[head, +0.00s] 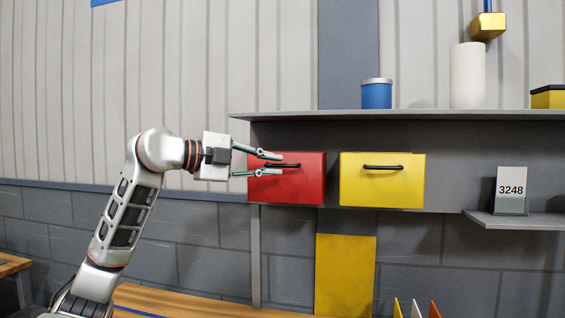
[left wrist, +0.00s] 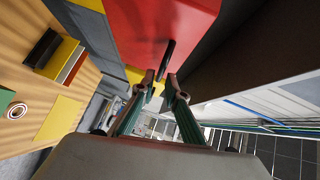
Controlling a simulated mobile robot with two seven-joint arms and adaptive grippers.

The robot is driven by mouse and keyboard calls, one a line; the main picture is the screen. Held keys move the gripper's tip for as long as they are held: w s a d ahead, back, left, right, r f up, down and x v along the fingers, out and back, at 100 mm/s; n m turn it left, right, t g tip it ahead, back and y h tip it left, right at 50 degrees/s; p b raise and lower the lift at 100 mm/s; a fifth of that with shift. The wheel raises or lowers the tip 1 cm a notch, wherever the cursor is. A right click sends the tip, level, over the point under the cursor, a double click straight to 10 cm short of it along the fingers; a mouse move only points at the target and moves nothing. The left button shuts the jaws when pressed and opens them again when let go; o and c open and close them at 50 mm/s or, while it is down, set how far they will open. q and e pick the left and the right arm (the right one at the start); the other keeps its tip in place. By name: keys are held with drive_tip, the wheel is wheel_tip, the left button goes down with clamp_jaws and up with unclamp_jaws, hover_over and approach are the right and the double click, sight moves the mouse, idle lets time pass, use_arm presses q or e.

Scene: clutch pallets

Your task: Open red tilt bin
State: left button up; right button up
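The red tilt bin (head: 300,187) hangs under the grey shelf at the left, its front upright like the yellow bin's beside it. It looks closed. A black bar handle (head: 291,165) runs across its upper front. My left gripper (head: 273,164) is at the left part of this handle, one finger above and one below, with a gap between them. In the left wrist view the red bin (left wrist: 150,25) fills the top, and its dark handle (left wrist: 168,55) reaches down between the two open fingertips (left wrist: 162,79). Contact with the handle cannot be told. My right gripper is not in view.
A yellow bin (head: 382,190) with a black handle hangs to the right. The shelf (head: 420,115) above bears a blue can (head: 376,95), a white cylinder (head: 467,77) and a yellow box (head: 548,98). A lower ledge (head: 525,221) holds a 3248 sign (head: 511,190).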

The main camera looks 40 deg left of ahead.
sight(280, 166)
use_arm(q)
drive_tip(key=shift+x, duration=1.8)
clamp_jaws()
drive_tip(key=shift+f, duration=0.1)
